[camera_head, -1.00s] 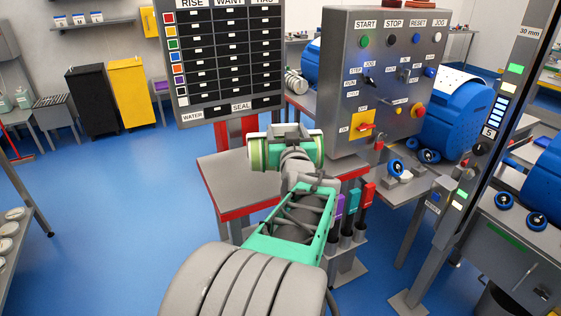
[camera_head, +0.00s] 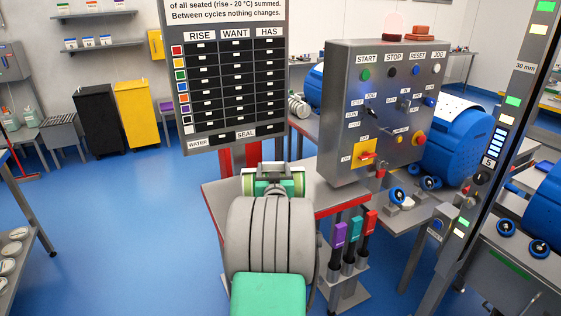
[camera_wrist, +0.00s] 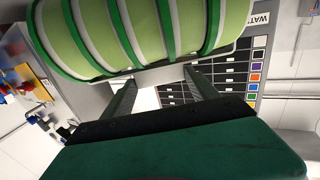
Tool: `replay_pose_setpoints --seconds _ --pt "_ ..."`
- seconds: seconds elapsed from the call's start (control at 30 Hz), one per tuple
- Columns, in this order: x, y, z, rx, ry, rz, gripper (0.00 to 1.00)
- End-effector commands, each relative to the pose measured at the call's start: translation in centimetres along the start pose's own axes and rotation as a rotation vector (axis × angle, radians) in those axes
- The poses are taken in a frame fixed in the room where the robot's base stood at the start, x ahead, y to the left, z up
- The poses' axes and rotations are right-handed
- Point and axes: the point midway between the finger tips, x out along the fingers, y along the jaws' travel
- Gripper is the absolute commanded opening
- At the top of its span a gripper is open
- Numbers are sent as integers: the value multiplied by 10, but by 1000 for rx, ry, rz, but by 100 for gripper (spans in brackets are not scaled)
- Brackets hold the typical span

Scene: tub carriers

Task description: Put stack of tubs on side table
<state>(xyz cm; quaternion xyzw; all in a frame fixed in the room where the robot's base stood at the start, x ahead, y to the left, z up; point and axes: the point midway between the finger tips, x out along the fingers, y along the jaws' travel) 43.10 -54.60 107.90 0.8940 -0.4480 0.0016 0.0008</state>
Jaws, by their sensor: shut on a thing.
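The stack of tubs (camera_wrist: 140,35) is a row of light green tubs with white and dark green bands, lying sideways across the top of the wrist view. My gripper (camera_wrist: 160,78) is shut on it, with both fingers reaching to a pale part along its near side. In the head view the green stack (camera_head: 290,182) shows beyond my arm, in front of the grey table with the red edge (camera_head: 222,205). My arm hides its lower part and my fingers there. I cannot tell whether it touches the table or which table is the side table.
A sign board (camera_head: 232,70) stands behind the stack. A control box (camera_head: 375,110) with buttons stands to its right. Coloured handles (camera_head: 355,230) hang at the table's front right. A shelf with white dishes (camera_head: 12,250) is at far left. The blue floor (camera_head: 130,220) at left is clear.

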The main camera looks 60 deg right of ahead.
Motion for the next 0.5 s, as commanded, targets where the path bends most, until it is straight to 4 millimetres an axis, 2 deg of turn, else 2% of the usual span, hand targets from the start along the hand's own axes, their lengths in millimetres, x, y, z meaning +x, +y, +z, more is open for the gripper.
replay_pose_setpoints --seconds 0.03,0.07,0.3,0.5 --pt "4 -2 -7 0 17 -1 0" --pt "5 -2 -5 0 18 -1 0" --pt "8 -5 25 0 12 0 0" --pt "8 -5 31 -1 18 0 0"
